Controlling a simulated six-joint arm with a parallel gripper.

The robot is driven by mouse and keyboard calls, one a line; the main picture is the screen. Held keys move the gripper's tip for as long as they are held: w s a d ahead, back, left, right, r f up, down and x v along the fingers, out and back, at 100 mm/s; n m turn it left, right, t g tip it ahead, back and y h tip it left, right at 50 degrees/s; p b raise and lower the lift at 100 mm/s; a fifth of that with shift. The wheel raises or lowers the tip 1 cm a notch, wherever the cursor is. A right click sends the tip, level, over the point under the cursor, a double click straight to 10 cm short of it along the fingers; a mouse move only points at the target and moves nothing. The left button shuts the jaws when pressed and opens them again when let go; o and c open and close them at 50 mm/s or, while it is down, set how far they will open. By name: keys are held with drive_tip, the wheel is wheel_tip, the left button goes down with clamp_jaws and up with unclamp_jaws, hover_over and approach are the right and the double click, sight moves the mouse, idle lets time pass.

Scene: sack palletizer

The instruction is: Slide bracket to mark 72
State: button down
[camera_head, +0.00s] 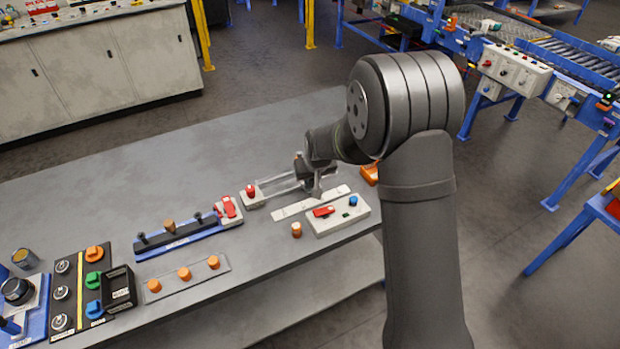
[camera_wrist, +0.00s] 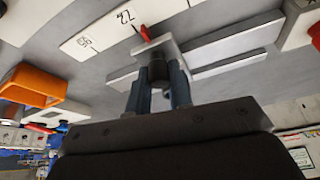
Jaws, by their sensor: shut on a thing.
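In the wrist view, my gripper (camera_wrist: 158,70) is shut on the dark knob of a light grey bracket (camera_wrist: 170,48). The bracket sits on two pale rails (camera_wrist: 225,50). Its red pointer (camera_wrist: 146,33) lies close to the tick by the printed 72 on the white scale strip (camera_wrist: 95,38); I cannot tell whether it lines up exactly. Another number, seemingly 95, is further left on the strip. In the head view, my gripper (camera_head: 316,186) is over the right end of the rails, behind the scale strip (camera_head: 300,207), and mostly hides the bracket.
A white box with a red switch and blue button (camera_head: 338,214) stands in front of the strip, an orange knob (camera_head: 296,230) beside it. An orange part (camera_head: 370,174) is right of the rails. A blue fixture (camera_head: 185,240) is at left. Bare table lies behind the rails.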

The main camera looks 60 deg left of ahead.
drive_tip(key=shift+w, duration=0.6)
drive_tip(key=c, duration=1.3)
unclamp_jaws()
drive_tip(key=shift+r, duration=0.1)
drive_tip(key=v, duration=1.7)
drive_tip(key=shift+s+r, duration=0.1)
drive_tip(key=x, duration=1.7)
drive_tip(key=shift+f, duration=0.2)
